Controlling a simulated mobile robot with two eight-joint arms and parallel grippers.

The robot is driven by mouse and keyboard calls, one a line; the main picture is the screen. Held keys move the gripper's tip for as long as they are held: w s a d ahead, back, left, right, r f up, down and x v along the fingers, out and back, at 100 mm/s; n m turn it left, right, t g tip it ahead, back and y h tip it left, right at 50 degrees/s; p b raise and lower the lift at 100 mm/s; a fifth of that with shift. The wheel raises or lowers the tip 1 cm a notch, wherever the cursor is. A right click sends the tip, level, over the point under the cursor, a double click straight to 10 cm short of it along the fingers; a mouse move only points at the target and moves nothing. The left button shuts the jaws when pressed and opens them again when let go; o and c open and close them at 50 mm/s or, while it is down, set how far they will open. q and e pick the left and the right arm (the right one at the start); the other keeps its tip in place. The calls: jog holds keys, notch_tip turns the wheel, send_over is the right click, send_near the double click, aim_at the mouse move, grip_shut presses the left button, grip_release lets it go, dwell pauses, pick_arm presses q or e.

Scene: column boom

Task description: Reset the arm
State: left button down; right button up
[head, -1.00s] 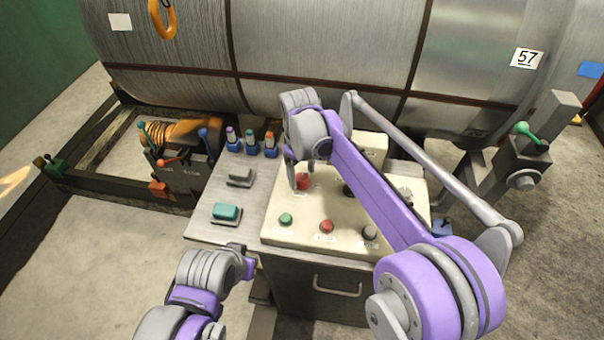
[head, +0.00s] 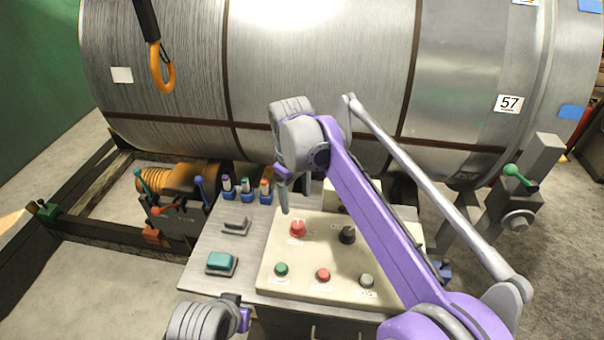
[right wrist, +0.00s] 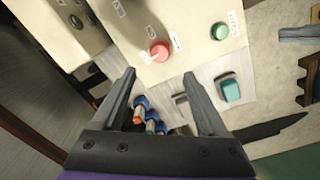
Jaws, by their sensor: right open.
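My right arm reaches over the cream control panel (head: 325,255). Its gripper (head: 284,195) is open and empty, a little above and behind the red knob (head: 298,229) in the head view. In the right wrist view the open fingers (right wrist: 160,88) frame a gap, with the red knob (right wrist: 159,50) beyond them. A black knob (head: 347,235), green button (head: 281,269), smaller red button (head: 323,274) and grey button (head: 367,281) are on the panel. My left gripper (head: 243,318) shows partly at the bottom; its jaw opening is unclear.
A side plate left of the panel carries a teal button (head: 221,263), a grey switch (head: 236,226) and several markers in blue holders (head: 247,191). A large metal coil (head: 310,70) fills the back. An orange hook (head: 162,70) hangs at upper left. Levers flank both sides.

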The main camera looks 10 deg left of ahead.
jog(key=shift+d, duration=0.1)
jog(key=s+d+f+m+t, duration=0.1)
jog(key=s+d+m, duration=0.2)
jog(key=s+d, duration=0.2)
jog(key=s+d+f+m+t, duration=0.1)
jog(key=s+d+f+m, duration=0.1)
jog(key=s+d, duration=0.4)
jog(key=s+d+f+m+t, duration=0.1)
jog(key=s+d, duration=0.4)
jog(key=d, duration=0.7)
jog(key=shift+s+d+f+m+t+y, duration=0.2)
jog(key=shift+f+m, duration=0.2)
jog(key=shift+m, duration=0.25)
jog(key=shift+s+d+f+m+t+y, duration=0.1)
jog(key=shift+f+m+t, duration=0.2)
jog(key=shift+m, duration=0.35)
jog(key=s+d+f+m+t, duration=0.1)
jog(key=s+d+f+m, duration=0.1)
jog(key=s+d+f, duration=0.2)
jog(key=s+f, duration=0.2)
jog(key=s, duration=0.1)
jog(key=shift+s+m, duration=0.15)
jog(key=shift+m, duration=0.25)
jog(key=shift+f, duration=0.1)
jog(key=shift+c, duration=0.2)
